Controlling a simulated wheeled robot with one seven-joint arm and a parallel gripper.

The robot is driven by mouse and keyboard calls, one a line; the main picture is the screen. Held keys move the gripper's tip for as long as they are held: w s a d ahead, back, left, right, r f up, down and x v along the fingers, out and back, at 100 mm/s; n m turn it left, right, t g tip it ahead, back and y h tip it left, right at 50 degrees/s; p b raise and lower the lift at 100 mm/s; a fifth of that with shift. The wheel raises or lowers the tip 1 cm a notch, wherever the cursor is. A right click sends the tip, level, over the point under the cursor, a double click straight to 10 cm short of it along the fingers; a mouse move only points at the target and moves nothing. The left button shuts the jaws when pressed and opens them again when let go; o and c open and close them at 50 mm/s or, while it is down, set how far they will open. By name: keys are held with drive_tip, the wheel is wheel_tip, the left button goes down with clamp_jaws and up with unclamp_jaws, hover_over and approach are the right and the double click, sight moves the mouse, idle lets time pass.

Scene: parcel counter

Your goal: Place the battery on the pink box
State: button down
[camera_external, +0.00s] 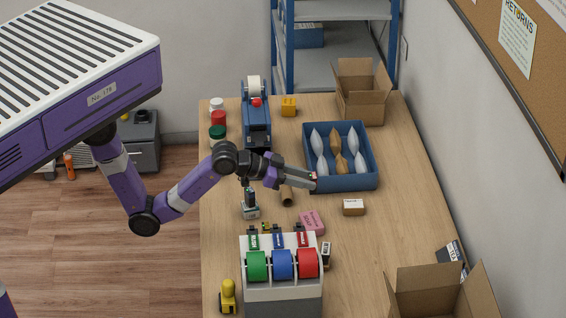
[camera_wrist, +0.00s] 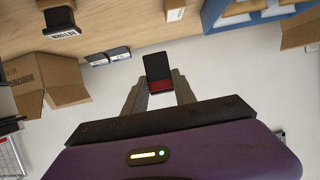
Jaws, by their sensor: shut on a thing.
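My gripper (camera_external: 300,179) is shut on a small black and red block, which I take to be the battery (camera_wrist: 158,70). In the wrist view the block stands between the fingertips, black above and red below. In the outside view only a small reddish bit of it shows at the fingertips, beside the near left corner of the blue tray. The pink box (camera_external: 312,222) lies on the counter, below the gripper in the picture and apart from it. The pink box does not show in the wrist view.
The blue tray (camera_external: 345,184) holds several pointed packets. A small brown box (camera_external: 353,207) lies right of the pink box. A tape dispenser with green, blue and red rolls (camera_external: 282,264) stands in front. A black item (camera_external: 326,255) stands beside it. Open cartons (camera_external: 361,95) stand at the back and front right.

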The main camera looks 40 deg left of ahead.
wheel_tip(320, 180, down, 11)
drive_tip(key=shift+f, duration=0.1)
idle(0.3)
drive_tip(key=shift+f, duration=0.1)
drive_tip(key=c, duration=1)
unclamp_jaws()
drive_tip(key=shift+s+a+r, duration=0.15)
drive_tip(key=shift+r, duration=0.05)
drive_tip(key=v, duration=1.1)
drive_tip(key=shift+s+a+r+b, duration=0.15)
drive_tip(key=shift+a+r+b, duration=0.05)
drive_tip(key=shift+b, duration=0.15)
